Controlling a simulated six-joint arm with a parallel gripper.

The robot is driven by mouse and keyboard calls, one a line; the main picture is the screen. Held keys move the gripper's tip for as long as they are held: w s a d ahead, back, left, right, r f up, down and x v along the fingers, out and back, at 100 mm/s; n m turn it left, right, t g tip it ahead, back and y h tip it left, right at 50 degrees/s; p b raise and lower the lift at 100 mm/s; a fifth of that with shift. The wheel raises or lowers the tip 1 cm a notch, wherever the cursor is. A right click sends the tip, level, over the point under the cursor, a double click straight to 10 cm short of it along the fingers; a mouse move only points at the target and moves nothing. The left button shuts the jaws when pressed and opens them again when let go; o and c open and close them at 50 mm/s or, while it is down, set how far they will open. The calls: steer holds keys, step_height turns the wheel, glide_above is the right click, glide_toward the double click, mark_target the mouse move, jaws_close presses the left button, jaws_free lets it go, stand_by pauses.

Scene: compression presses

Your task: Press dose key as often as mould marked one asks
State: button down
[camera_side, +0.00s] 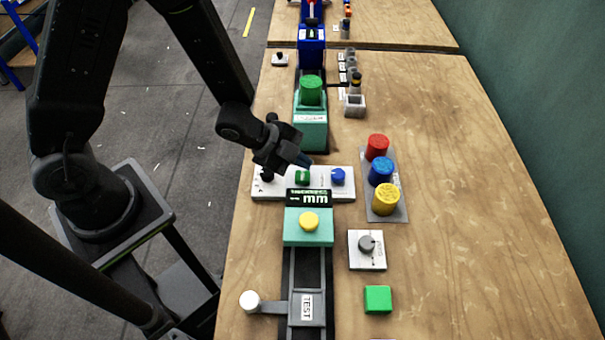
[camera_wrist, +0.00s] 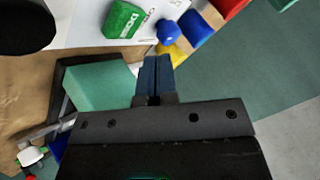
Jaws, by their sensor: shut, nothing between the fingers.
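The green dose key (camera_side: 302,178) sits in the middle of a white panel (camera_side: 262,191), between a black knob (camera_side: 267,175) and a blue knob (camera_side: 338,176). In the wrist view the green key (camera_wrist: 122,20) shows its DOSE lettering, with the blue knob (camera_wrist: 168,31) beside it. My gripper (camera_side: 306,161) is at the panel's far edge, just behind the key. Its blue fingers (camera_wrist: 153,76) are together and empty, apart from the key in the wrist view. Small grey blocks with white labels (camera_side: 346,62) stand in a row farther back; I cannot read a mould marked one.
A green press (camera_side: 311,132) bearing a green cylinder (camera_side: 311,90) stands behind my gripper. Red (camera_side: 377,146), blue (camera_side: 381,170) and yellow (camera_side: 386,199) cylinders stand right of the panel. A thickness display (camera_side: 308,197) and yellow button (camera_side: 309,221) are in front. The table's right side is clear.

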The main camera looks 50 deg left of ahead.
mark_target(301, 178)
steer(key=shift+f, duration=0.85)
steer(key=shift+f, duration=0.1)
stand_by(1.4)
steer(key=shift+f, duration=0.3)
steer(key=shift+f, duration=0.5)
stand_by(0.7)
stand_by(0.3)
steer(key=shift+r, duration=0.95)
steer(key=shift+r, duration=2.5)
stand_by(0.4)
